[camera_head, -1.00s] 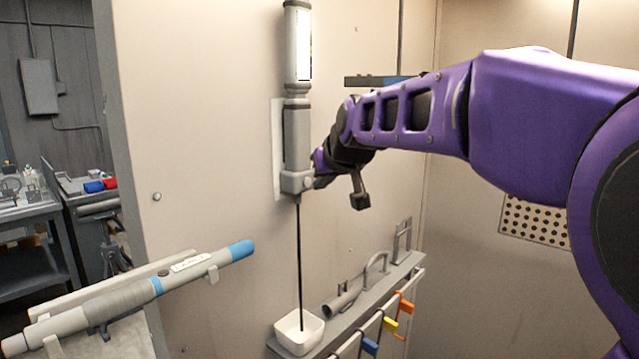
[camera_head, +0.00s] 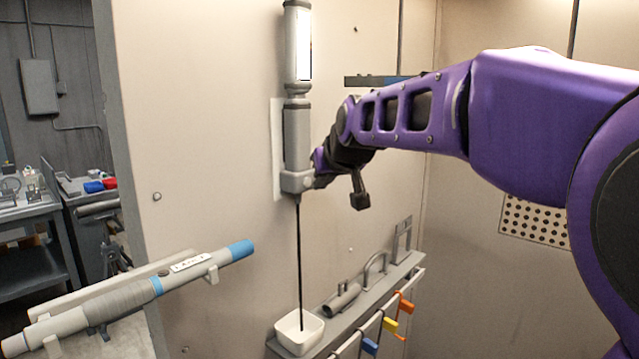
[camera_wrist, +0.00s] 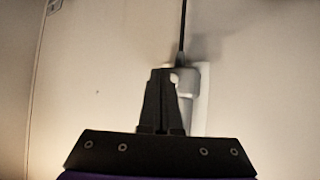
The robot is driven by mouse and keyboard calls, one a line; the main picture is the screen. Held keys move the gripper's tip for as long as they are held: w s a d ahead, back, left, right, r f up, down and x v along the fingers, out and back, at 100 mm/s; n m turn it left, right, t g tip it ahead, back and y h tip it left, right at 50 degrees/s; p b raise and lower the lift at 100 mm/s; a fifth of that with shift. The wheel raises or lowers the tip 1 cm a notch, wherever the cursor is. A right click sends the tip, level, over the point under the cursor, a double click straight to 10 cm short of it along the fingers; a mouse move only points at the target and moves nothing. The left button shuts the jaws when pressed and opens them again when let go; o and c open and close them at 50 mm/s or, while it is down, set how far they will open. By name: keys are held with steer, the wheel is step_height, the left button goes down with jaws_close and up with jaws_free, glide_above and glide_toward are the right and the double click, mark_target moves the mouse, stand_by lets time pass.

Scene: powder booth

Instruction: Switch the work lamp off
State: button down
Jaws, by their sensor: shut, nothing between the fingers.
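The work lamp (camera_head: 297,135) is a grey upright tube on the booth wall, with a bright white lit strip (camera_head: 304,46) near its top. A pale collar at its lower end carries a small round knob (camera_head: 308,182), and a thin black cord (camera_head: 299,260) hangs from it. My gripper is at the right of this collar in the head view, its fingers mostly hidden by the wrist. In the wrist view my gripper (camera_wrist: 163,74) is shut and empty, its tips overlapping the pale collar (camera_wrist: 184,82). I cannot tell whether they touch it.
A white bowl (camera_head: 299,345) is under the cord on a narrow shelf with metal fittings (camera_head: 376,263) and coloured hooks (camera_head: 390,326). A grey and blue tube tool (camera_head: 130,299) rests on holders at lower left. A dark ledge (camera_head: 374,80) is behind my arm.

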steer(key=shift+a, duration=0.1)
stand_by(0.4)
steer(key=shift+w+a, duration=0.25)
steer(key=shift+w, duration=0.05)
steer(key=shift+w+a+p, duration=0.2)
steer(key=shift+a+p, duration=0.05)
steer(key=shift+p, duration=0.15)
stand_by(0.5)
stand_by(0.3)
steer(key=shift+s+d+b, duration=0.45)
steer(key=shift+d+b, duration=0.1)
steer(key=shift+d, duration=0.05)
steer(key=shift+s+d, duration=0.1)
steer(key=s+d+b, duration=0.1)
steer(key=d, duration=0.1)
steer(key=s+d+b, duration=0.1)
steer(key=s+b, duration=0.1)
steer(key=shift+d+r, duration=0.15)
steer(key=shift+d, duration=0.2)
